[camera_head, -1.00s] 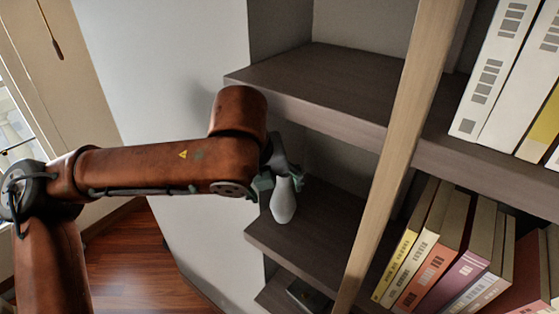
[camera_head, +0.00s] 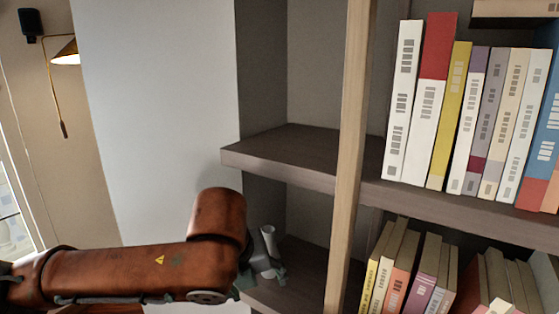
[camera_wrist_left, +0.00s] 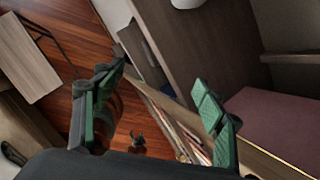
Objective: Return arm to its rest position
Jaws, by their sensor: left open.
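My left arm comes in from the left in the head view, and its gripper (camera_head: 262,282) is partly hidden by its own copper wrist. A pale rounded piece, likely the vase (camera_wrist_left: 187,3), shows at the top edge, beyond the fingers. I cannot tell whether gripper and vase touch. My right gripper is not in view.
An upper shelf (camera_head: 275,155) lies above the gripper. A wooden upright (camera_head: 347,150) stands to its right, with rows of books (camera_head: 470,120) beyond. A plain pale wall (camera_head: 160,120) is at left. A lamp (camera_head: 67,52) hangs at far left.

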